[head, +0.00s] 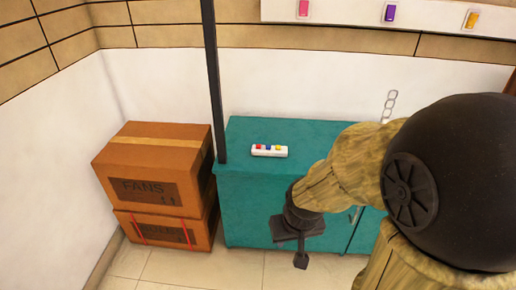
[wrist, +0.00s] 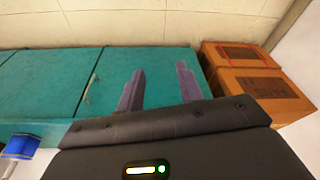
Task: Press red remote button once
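The white remote (head: 269,151) lies on top of the teal cabinet (head: 250,131), near its front left edge. It carries a red button (head: 259,147) at its left end, with blue and yellow buttons to the right. My gripper (head: 301,260) is in front of the cabinet, below its top and apart from the remote. In the wrist view, its two fingers (wrist: 160,72) stand apart with nothing between them, in front of the teal doors (wrist: 144,64). I cannot make out the remote in the wrist view.
Two stacked cardboard boxes (head: 150,158) stand left of the cabinet. A dark vertical post (head: 214,85) rises at its front left corner. A white wall panel (head: 345,13) holds pink, purple and yellow pieces. A blue and white object (wrist: 18,147) shows at lower left in the wrist view.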

